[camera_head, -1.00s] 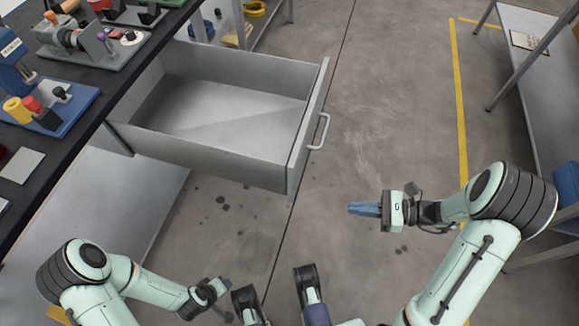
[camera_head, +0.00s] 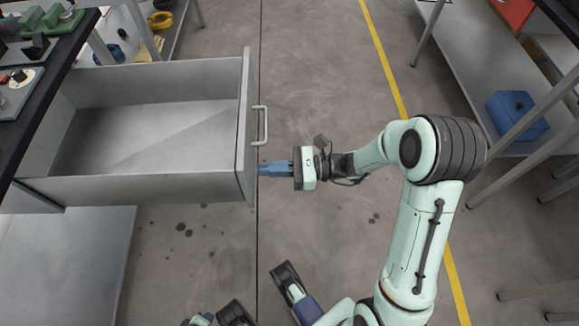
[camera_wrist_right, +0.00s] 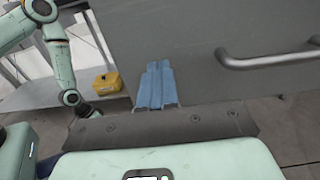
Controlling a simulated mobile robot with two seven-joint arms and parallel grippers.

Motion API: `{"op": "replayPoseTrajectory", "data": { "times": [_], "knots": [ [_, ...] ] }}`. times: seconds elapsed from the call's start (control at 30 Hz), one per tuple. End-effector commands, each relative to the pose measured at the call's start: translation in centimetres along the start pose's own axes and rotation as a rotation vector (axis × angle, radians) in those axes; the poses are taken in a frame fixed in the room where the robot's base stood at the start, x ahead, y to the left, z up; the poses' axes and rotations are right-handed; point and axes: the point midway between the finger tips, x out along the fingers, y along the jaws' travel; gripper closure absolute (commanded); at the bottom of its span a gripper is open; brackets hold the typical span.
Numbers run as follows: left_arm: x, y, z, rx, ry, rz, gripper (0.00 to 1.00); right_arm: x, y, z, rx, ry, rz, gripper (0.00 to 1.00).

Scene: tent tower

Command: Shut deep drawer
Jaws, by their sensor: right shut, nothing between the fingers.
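The deep grey drawer (camera_head: 150,187) is pulled out from the workbench and looks empty inside. Its front panel (camera_head: 245,120) faces right and carries a bar handle (camera_head: 262,125). My right gripper (camera_head: 262,169) is shut and empty, its blue fingertips at the front panel, below the handle in the head view. In the right wrist view the fingers (camera_wrist_right: 155,85) point at the panel (camera_wrist_right: 210,75), with the handle (camera_wrist_right: 270,60) to their right. I cannot tell whether they touch it. Part of my left arm (camera_wrist_right: 58,50) shows there; its gripper's state is unclear.
The dark workbench top (camera_head: 50,65) is at the left. At the right, a metal shelf (camera_head: 470,75) holds a blue box (camera_head: 517,115). The floor right of the drawer is open, with a yellow line (camera_head: 385,60). A yellow box (camera_wrist_right: 106,84) shows in the wrist view.

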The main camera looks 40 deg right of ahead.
Motion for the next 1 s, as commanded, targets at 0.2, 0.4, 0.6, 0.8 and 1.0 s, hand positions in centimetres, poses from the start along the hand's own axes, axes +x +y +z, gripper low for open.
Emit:
{"op": "replayPoseTrajectory", "data": {
  "times": [0.2,0.4,0.6,0.8,1.0],
  "knots": [
    [0.4,-0.5,0.6,-0.006,-0.021,-0.009,0.57,1.3,0.0,0.0,0.0,0.001,-0.001,1.0],
    [0.4,-0.5,0.7,-0.006,-0.022,-0.009,0.57,1.4,0.0,0.0,0.0,0.001,-0.001,1.0],
    [0.4,-0.5,0.6,-0.006,-0.021,-0.009,0.57,1.5,0.0,0.0,0.0,0.001,0.0,1.0],
    [0.3,-0.4,0.5,-0.005,-0.016,-0.007,0.57,3.5,0.1,0.0,0.001,-0.001,0.004,1.0],
    [0.1,-0.1,0.2,-0.002,-0.006,-0.003,0.57,8.2,0.2,0.0,0.002,-0.002,0.007,1.0]
  ]
}}
